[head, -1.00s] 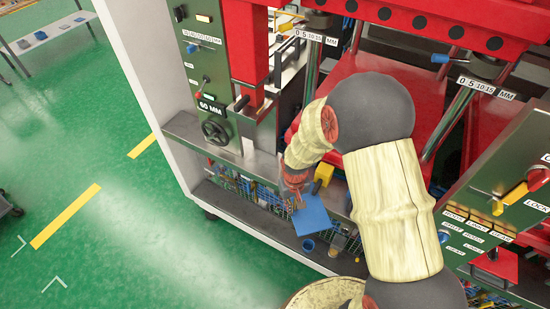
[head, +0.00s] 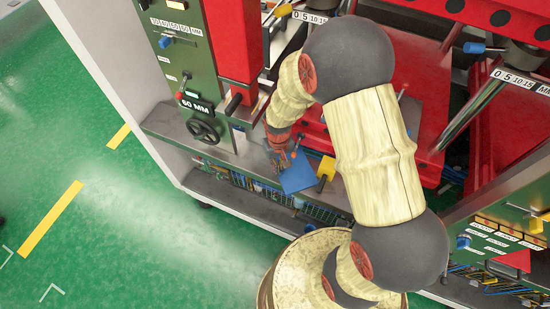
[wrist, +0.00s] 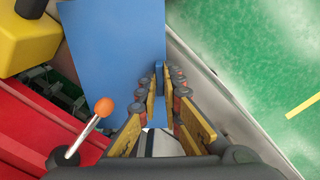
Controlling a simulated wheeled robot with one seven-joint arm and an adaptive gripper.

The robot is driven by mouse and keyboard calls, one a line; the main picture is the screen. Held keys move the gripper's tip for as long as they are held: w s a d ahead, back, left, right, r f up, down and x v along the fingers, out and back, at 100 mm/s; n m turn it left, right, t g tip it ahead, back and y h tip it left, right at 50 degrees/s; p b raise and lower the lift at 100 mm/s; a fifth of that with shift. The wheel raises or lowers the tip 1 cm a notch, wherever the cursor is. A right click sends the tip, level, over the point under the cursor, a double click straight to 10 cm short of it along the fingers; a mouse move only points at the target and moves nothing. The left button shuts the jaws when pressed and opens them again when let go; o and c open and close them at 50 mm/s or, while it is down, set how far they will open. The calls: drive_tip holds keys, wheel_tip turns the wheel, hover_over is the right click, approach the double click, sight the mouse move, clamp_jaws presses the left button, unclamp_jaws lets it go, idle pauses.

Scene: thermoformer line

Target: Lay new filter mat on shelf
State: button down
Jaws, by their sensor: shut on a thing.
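The filter mat is a flat blue sheet (head: 297,175), seen in the head view at the end of my arm. It also fills the upper middle of the wrist view (wrist: 115,55). My gripper (head: 284,162) is shut on one edge of the mat, with the yellow-sided fingers (wrist: 158,98) on either side of it in the wrist view. The grey shelf ledge (head: 222,155) runs along the front of the machine. The mat is over or just in front of this ledge; the gap between them cannot be told.
An orange-knobbed lever (wrist: 104,107) stands close to my gripper, left in the wrist view. A yellow block (head: 326,168) is beside the mat. A lower shelf (head: 230,197) holds wire baskets (head: 262,190). Green floor (head: 110,230) is open at left.

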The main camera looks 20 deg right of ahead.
drive_tip(key=shift+s+f, duration=0.1)
drive_tip(key=shift+s+r, duration=0.2)
drive_tip(key=shift+s, duration=0.15)
drive_tip(key=c, duration=2.4)
unclamp_jaws()
drive_tip(key=shift+w+f, duration=0.2)
drive_tip(key=shift+f, duration=0.05)
drive_tip(key=o, duration=0.4)
drive_tip(key=shift+s+r, duration=0.1)
